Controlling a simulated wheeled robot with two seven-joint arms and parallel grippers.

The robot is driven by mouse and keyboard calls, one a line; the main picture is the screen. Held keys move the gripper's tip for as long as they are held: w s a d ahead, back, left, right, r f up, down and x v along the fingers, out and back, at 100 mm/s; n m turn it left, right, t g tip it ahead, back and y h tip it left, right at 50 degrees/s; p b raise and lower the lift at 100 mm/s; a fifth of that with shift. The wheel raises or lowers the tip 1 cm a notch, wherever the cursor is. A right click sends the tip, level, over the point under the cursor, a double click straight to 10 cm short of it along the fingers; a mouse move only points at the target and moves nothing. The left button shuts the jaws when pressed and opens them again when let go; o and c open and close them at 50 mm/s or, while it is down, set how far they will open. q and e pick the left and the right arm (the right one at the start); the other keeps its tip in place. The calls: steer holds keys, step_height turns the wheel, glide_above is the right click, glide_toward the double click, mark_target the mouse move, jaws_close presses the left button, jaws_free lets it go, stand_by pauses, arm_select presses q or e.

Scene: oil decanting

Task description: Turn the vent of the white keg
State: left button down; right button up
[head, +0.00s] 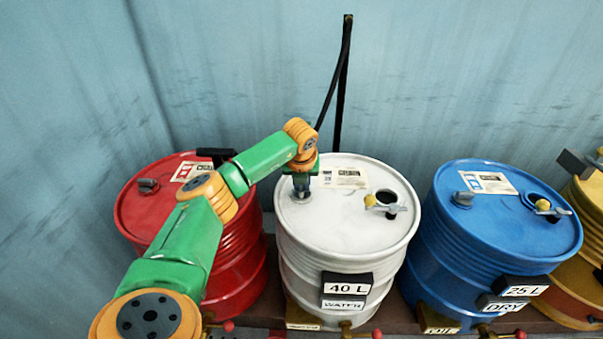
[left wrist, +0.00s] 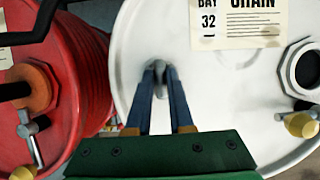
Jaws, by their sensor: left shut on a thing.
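The white keg (head: 345,225) stands upright in the middle, with 40 L and WATER plates on its front. Its vent is a small grey fitting (head: 301,196) at the left of the lid, mostly hidden under my left gripper (head: 301,183). In the left wrist view the two blue fingers converge on the grey vent (left wrist: 160,74), and the left gripper (left wrist: 161,79) is shut on it. The vent's exact angle cannot be told. My right gripper is in neither view.
A red keg (head: 243,262) stands close on the left, partly behind my left arm. A blue keg (head: 500,240) stands on the right, with a yellow one (head: 588,215) beyond it. An open hole with a yellow-knobbed tap (head: 385,203) is at the white lid's right.

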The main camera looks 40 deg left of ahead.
arm_select(q)
steer(key=c, duration=0.8)
jaws_free()
steer(key=b+v, duration=0.1)
steer(key=v, duration=0.6)
steer(key=shift+a, duration=0.1)
